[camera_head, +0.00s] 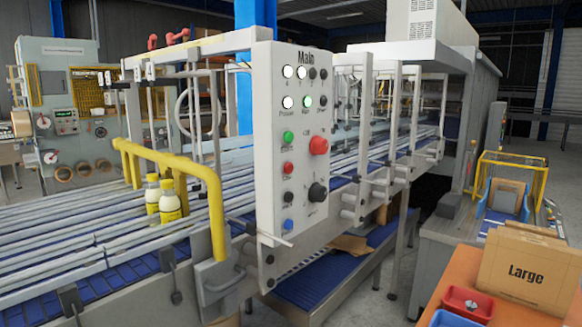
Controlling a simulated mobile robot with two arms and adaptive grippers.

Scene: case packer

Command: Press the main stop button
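A white control panel (272,190) labelled "Main" stands upright at the middle of the head view, facing me. A large red mushroom-shaped button (318,145) sticks out on its right side. A smaller red button (288,167) sits in the left column, below a green button (288,137) and above a black one (288,197) and a blue one (288,225). The small labels beside the buttons are too small to read surely. Neither of my grippers shows in the view, and nothing covers the panel.
A yellow guard rail (180,165) and a conveyor (110,225) with yellow-and-white bottles (168,200) lie left of the panel. At the lower right are an orange table (455,285), a red bin (467,303) and a cardboard piece marked "Large" (525,268).

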